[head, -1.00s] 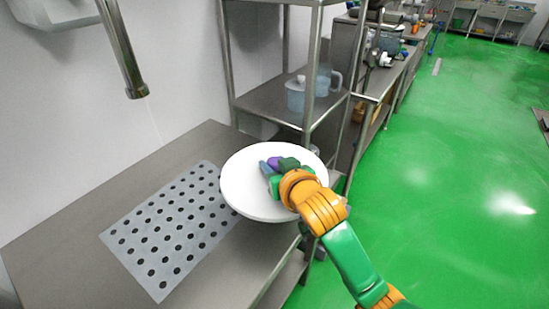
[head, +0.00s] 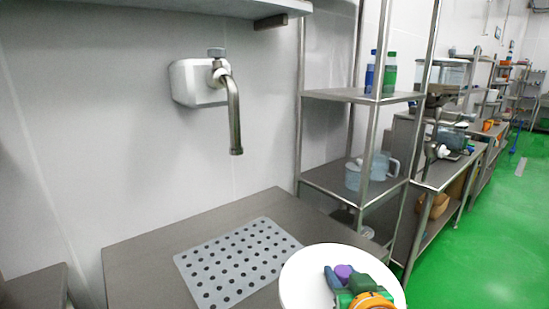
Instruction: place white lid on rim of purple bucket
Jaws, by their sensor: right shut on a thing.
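The white lid (head: 302,277) is a round disc at the bottom edge of the head view, partly cut off below. My right gripper (head: 344,275) is over the lid and shut on it, with a small purple part showing between its fingers. The lid is held near the front right corner of the steel table; its exact height above the table is hard to tell. No purple bucket is in view. My left gripper is not in view.
A perforated grey mat (head: 240,262) lies on the steel table (head: 140,262). A tap (head: 234,120) hangs from the wall above it. A steel shelf rack (head: 325,180) with jugs (head: 372,170) and bottles (head: 390,73) stands behind. Green floor (head: 480,255) is open at right.

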